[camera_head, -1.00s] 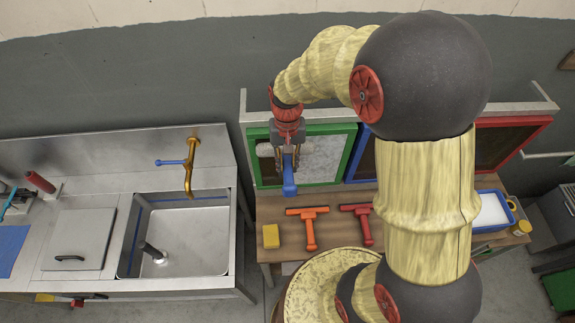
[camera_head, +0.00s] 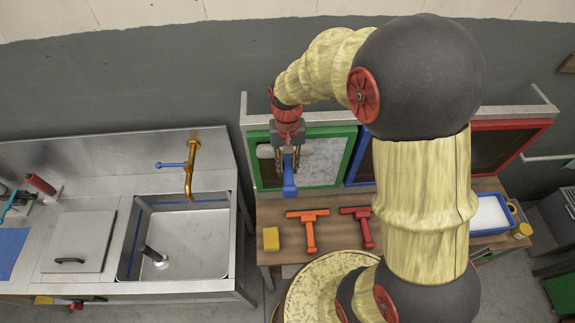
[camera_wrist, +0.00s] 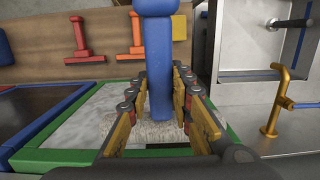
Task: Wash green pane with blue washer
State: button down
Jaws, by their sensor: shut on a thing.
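My gripper (camera_head: 288,158) is shut on the blue handle of the blue washer (camera_head: 289,186), in front of the green pane. The handle also shows between the fingers (camera_wrist: 158,90) in the wrist view. The washer's pale fuzzy head (camera_wrist: 135,131) lies across the pane and seems to touch it; exact contact is hard to tell. The green pane (camera_head: 322,160) has a green frame (camera_wrist: 45,160) and stands at the back of the wooden table. Its right part looks pale and cloudy in the head view, its left part darker. My gripper hides the middle.
An orange squeegee (camera_head: 309,230), a red squeegee (camera_head: 362,226) and a yellow sponge (camera_head: 271,238) lie on the table (camera_head: 335,232). A blue-framed pane (camera_head: 362,160) and a red-framed pane (camera_head: 512,145) stand to the right. A blue tray (camera_head: 490,214) is at right, a sink (camera_head: 190,240) at left.

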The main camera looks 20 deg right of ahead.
notch_tip(320, 180, down, 7)
jog(key=b, duration=0.4)
jog(key=shift+w, duration=0.15)
dwell(0.4)
notch_tip(320, 180, down, 20)
jog(key=b, duration=1.3)
jog(key=shift+f, duration=0.25)
dwell(1.2)
jog(key=s+a+p, duration=0.1)
jog(key=s+a, duration=0.1)
jog(key=s, duration=0.4)
jog(key=shift+s, duration=0.35)
dwell(0.9)
jog(key=shift+w+d+r+t+h+b, duration=0.2)
jog(key=shift+w+d+r+t, duration=0.15)
jog(key=shift+w, duration=0.45)
jog(key=shift+w+d+r+t+h+b, duration=0.1)
jog(key=shift+w+d+r+t+b, duration=0.1)
jog(key=shift+w+t, duration=0.45)
jog(key=shift+w+d+r+t+h+b, duration=0.1)
jog(key=shift+w+d+r+t+b, duration=0.15)
jog(key=shift+w, duration=0.75)
